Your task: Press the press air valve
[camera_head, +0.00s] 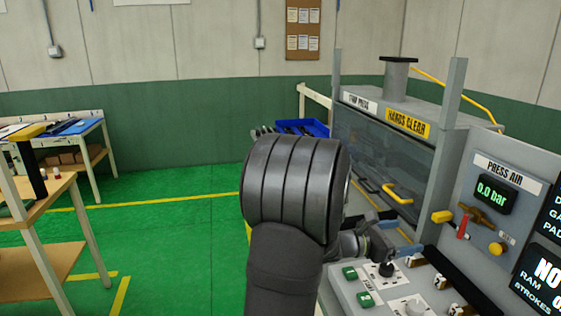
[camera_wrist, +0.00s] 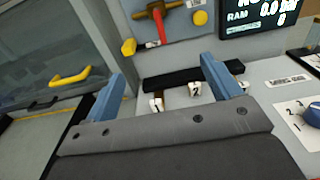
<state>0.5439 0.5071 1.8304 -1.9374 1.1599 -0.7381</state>
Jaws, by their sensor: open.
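The press air valve (camera_head: 463,223) is a brass body with a red lever, on the grey panel below the PRESS AIR display (camera_head: 492,195), which reads 0.0 bar. The red lever points down. In the wrist view the valve (camera_wrist: 161,27) is at the top, beyond my fingertips. My gripper (camera_head: 398,235) is open, its blue fingers apart and empty, below and left of the valve. It also shows in the wrist view (camera_wrist: 163,70). Nothing touches the valve.
A yellow knob (camera_head: 495,249) sits right of the valve, and a yellow-ended part (camera_head: 442,216) left of it. Below are a console (camera_head: 345,291) with green buttons and a black bar with white numbered tags (camera_wrist: 195,89). The press window has a yellow handle (camera_head: 398,193).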

